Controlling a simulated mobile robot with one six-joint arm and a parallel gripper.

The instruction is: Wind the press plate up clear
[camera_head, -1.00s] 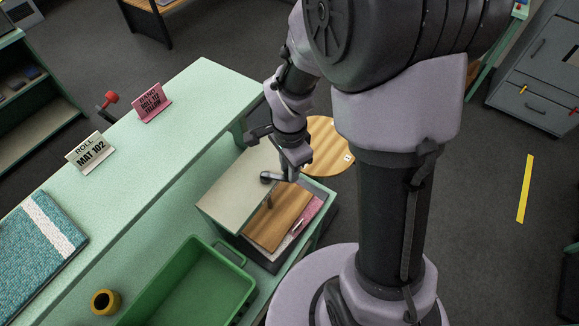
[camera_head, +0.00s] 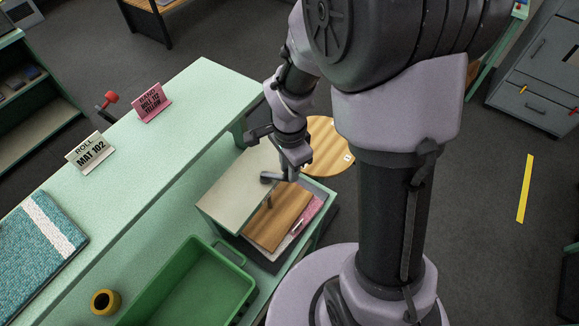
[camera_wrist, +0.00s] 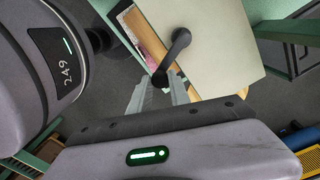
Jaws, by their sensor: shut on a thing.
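The press stands on the lower shelf of the green bench, with a pale flat top (camera_head: 238,188) and a dark crank (camera_head: 272,178) on it. Below the top is a wooden press plate (camera_head: 280,218), with a dark screw post coming down to it. Pink and white sheets (camera_head: 309,211) show at the plate's edge; I cannot tell the gap between them. My gripper (camera_head: 287,174) is shut on the crank's handle. In the wrist view the fingertips (camera_wrist: 161,84) close around the knob end of the crank (camera_wrist: 180,45), which lies over the pale top.
A green tray (camera_head: 203,290) and a yellow-brown ring (camera_head: 104,302) are left of the press. The raised bench top (camera_head: 150,165) carries sign cards and a teal mat (camera_head: 38,245). A round wooden stool (camera_head: 325,148) stands behind the press.

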